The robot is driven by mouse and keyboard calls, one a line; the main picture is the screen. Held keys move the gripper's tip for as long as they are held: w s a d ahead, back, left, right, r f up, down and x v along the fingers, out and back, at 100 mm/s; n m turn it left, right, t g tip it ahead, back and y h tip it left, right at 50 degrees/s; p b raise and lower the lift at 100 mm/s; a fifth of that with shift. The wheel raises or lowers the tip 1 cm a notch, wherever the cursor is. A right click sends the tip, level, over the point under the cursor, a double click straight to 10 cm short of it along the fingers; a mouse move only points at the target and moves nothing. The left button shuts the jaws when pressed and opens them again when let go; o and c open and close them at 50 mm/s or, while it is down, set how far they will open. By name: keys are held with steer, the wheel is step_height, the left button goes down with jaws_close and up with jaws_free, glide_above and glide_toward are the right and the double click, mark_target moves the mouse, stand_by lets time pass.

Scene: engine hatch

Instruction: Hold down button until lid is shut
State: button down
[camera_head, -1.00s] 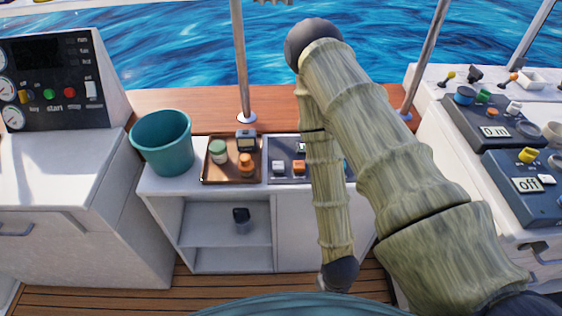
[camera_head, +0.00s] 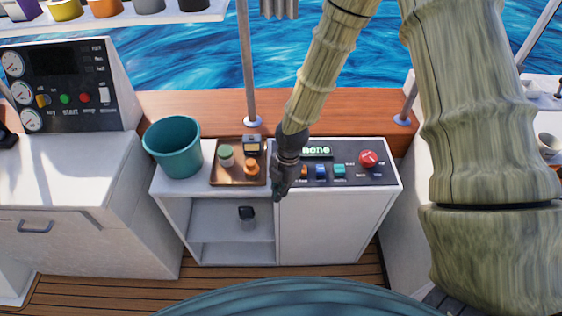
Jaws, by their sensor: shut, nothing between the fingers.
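My gripper (camera_head: 279,190) is shut and empty. It points down in front of the left end of a dark control panel (camera_head: 342,157) on the white cabinet and hides part of that end. The panel has a green-lit display (camera_head: 316,151) reading "none", a red round button (camera_head: 368,159), a blue button (camera_head: 321,170), a teal button (camera_head: 339,170) and an orange button (camera_head: 304,171) beside my gripper. I cannot tell whether my gripper touches the panel. The lid cannot be made out in this view.
A brown tray (camera_head: 226,178) with small items and a teal bucket (camera_head: 172,150) stand left of the panel. A metal post (camera_head: 245,70) rises behind. A gauge console (camera_head: 72,90) stands at the left. The cabinet's open shelf (camera_head: 215,240) holds a small dark-topped item.

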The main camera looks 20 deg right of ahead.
steer(key=w+d+r+n+h+p, duration=0.1)
steer(key=w+d+r+n+p, duration=0.1)
steer(key=w+r+n, duration=0.6)
step_height(320, 180, up, 6)
steer(key=shift+w+d+r+n+t+h, duration=0.1)
steer(key=shift+w+d+n+t+h, duration=0.25)
steer(key=shift+w+d, duration=0.2)
step_height(320, 180, down, 14)
steer(key=p, duration=0.4)
steer(key=shift+r, duration=0.2)
steer(key=shift+f, duration=0.3)
